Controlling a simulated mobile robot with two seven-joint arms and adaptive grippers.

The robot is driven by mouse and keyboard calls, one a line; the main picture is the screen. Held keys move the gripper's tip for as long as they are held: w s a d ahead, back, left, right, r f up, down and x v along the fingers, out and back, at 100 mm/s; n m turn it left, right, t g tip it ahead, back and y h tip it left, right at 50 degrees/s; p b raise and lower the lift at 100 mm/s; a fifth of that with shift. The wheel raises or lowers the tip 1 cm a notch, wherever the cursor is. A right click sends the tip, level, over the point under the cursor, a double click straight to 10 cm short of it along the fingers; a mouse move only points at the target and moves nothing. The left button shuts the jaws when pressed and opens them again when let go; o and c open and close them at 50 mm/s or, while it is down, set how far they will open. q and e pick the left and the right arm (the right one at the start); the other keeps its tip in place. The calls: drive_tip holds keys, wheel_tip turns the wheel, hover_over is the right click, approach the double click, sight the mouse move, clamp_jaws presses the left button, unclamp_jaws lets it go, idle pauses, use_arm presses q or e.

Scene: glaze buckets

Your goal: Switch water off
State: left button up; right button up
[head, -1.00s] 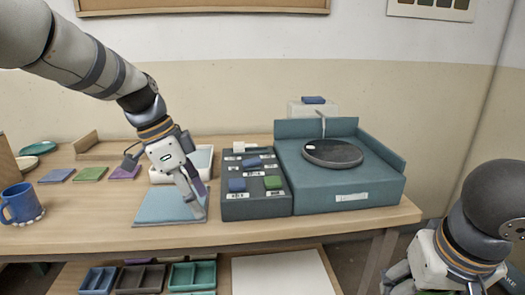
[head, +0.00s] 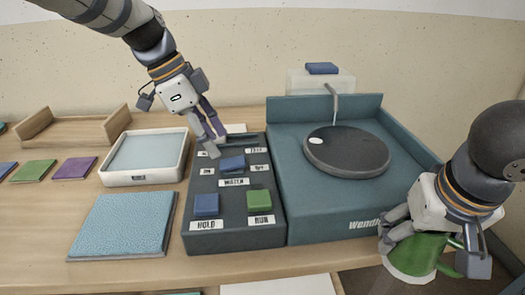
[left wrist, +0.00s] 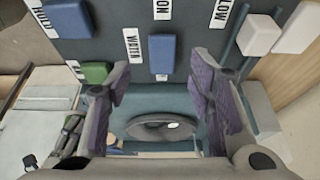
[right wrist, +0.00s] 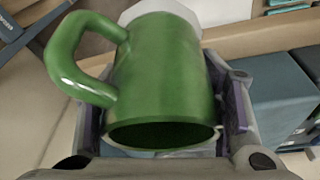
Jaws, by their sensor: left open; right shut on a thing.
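The dark control panel (head: 205,240) stands on the table with a blue switch (head: 232,163) above the label WATER (head: 233,182). The switch also shows in the left wrist view (left wrist: 161,53), between ON and another label. A grey spout (head: 334,95) rises behind the dark wheel disc (head: 347,160); I cannot tell whether its thin lower line is running water. My left gripper (head: 213,142) is open and empty above the panel's back left part, close to the switch. My right gripper (head: 408,235) is shut on a green mug (head: 413,256), also large in the right wrist view (right wrist: 165,75).
A blue HOLD button (head: 206,204) and a green RUN button (head: 259,201) sit at the panel's front. The teal wheel housing (head: 310,215) adjoins its right side. A white tray (head: 145,179) and a pale blue mat (head: 122,225) lie to the left.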

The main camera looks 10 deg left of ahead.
sight(228, 162)
use_arm(q)
drive_tip(key=x, duration=0.5)
drive_tip(key=shift+w+f, duration=0.2)
drive_tip(key=shift+f, duration=0.1)
use_arm(e)
drive_tip(key=shift+w+f, duration=0.15)
drive_tip(key=shift+f, duration=0.15)
